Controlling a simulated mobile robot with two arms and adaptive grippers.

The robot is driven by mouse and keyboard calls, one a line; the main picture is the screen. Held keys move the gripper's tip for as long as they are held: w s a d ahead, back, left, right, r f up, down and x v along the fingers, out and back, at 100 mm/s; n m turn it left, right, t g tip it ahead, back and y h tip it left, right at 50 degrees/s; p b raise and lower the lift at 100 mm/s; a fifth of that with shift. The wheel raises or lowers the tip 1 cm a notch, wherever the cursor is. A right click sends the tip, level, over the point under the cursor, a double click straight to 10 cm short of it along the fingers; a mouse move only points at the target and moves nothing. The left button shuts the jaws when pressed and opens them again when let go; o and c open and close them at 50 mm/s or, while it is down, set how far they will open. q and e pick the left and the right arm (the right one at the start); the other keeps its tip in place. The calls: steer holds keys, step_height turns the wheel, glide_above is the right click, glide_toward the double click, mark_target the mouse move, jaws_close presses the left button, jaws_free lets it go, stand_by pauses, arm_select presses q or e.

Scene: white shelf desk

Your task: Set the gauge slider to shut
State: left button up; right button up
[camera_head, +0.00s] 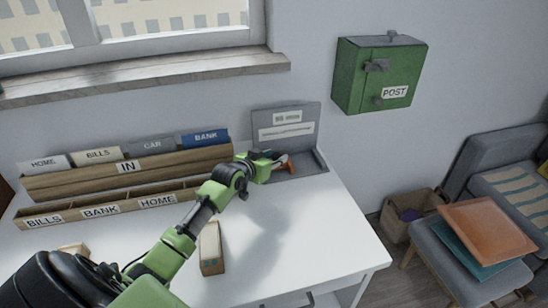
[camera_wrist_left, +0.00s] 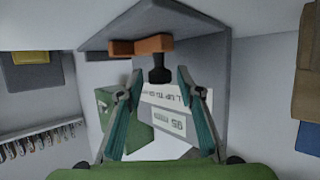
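The gauge (camera_head: 309,116) is a grey stand with an upright back board and white labels, at the back right of the white desk. An orange slider piece (camera_head: 288,166) sits low in front of its board. In the left wrist view, which appears upside down, the orange slider (camera_wrist_left: 153,43) carries a black knob (camera_wrist_left: 160,76). My left gripper (camera_head: 276,158) is at the gauge, beside the orange piece. Its fingers (camera_wrist_left: 159,73) are apart, with the knob between or just beyond the tips; contact cannot be told. My right gripper is not in view.
A wooden organiser (camera_head: 150,183) with labelled slots stands left of the gauge. A green post box (camera_head: 380,75) hangs on the wall at upper right. A small wooden box (camera_head: 211,264) lies near the front. The desk's right front is clear.

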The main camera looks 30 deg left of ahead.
arm_select(q)
jaws_close()
steer(key=w+d, duration=0.4)
steer(key=w, duration=0.1)
steer(key=shift+d+p, duration=0.2)
steer(key=shift+p, duration=0.1)
steer(key=shift+r, duration=0.1)
steer(key=shift+o, duration=0.2)
jaws_free()
steer(key=o, duration=0.3)
steer(key=shift+w+d, duration=0.1)
steer(key=shift+w, duration=0.05)
